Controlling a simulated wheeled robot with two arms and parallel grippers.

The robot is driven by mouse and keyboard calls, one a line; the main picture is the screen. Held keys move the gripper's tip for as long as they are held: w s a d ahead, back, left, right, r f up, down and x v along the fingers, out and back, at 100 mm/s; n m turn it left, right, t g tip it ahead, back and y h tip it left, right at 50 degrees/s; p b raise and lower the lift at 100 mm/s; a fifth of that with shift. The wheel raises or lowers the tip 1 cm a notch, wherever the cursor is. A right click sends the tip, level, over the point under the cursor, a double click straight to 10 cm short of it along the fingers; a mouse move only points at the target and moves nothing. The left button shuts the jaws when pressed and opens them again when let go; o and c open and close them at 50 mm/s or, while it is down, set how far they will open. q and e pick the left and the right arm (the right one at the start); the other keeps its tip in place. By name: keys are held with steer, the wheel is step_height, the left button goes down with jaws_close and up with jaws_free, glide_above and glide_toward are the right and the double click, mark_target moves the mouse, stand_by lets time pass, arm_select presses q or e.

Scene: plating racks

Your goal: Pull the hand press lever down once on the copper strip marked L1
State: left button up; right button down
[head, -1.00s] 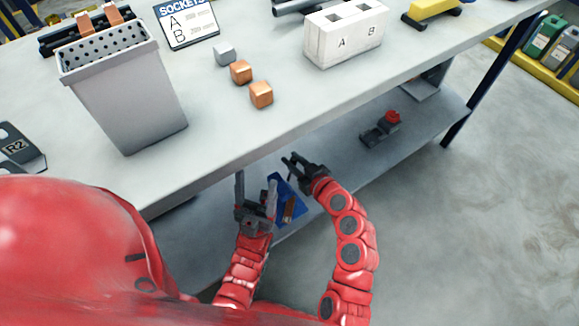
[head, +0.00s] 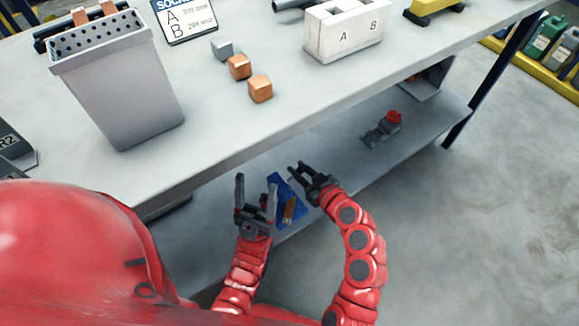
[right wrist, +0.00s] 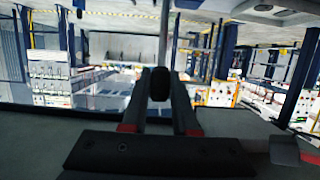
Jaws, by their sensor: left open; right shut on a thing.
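No hand press or strip marked L1 can be made out. Two copper pieces stand at the back left, one of them a copper strip (head: 80,17), with no readable mark. My left gripper (head: 255,190) is open and empty, fingers up, in front of the bench edge. My right gripper (head: 297,172) is just right of it, below the tabletop edge. In the right wrist view, the right gripper (right wrist: 163,72) is shut on a dark rounded thing (right wrist: 160,86). A pale rod shows above that thing; I cannot tell whether they are joined.
The bench (head: 200,165) carries a grey perforated-top bin (head: 120,95), copper cubes (head: 260,89), a grey cube (head: 222,50), a sockets card (head: 186,20) and a white A/B block (head: 347,30). Below, a blue container (head: 280,190) and a red-knobbed device (head: 382,128) sit on the shelf.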

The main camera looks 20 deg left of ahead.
steer(key=shift+d+f, duration=0.15)
steer(key=shift+s+d+f+b, duration=0.65)
steer(key=shift+s+d+b, duration=0.2)
steer(key=shift+b, duration=0.3)
steer(key=shift+d+f, duration=0.1)
steer(key=shift+s+d+f+b, duration=0.6)
steer(key=shift+d+f+b, duration=0.25)
steer(key=shift+b, duration=0.6)
steer(key=shift+f, duration=0.15)
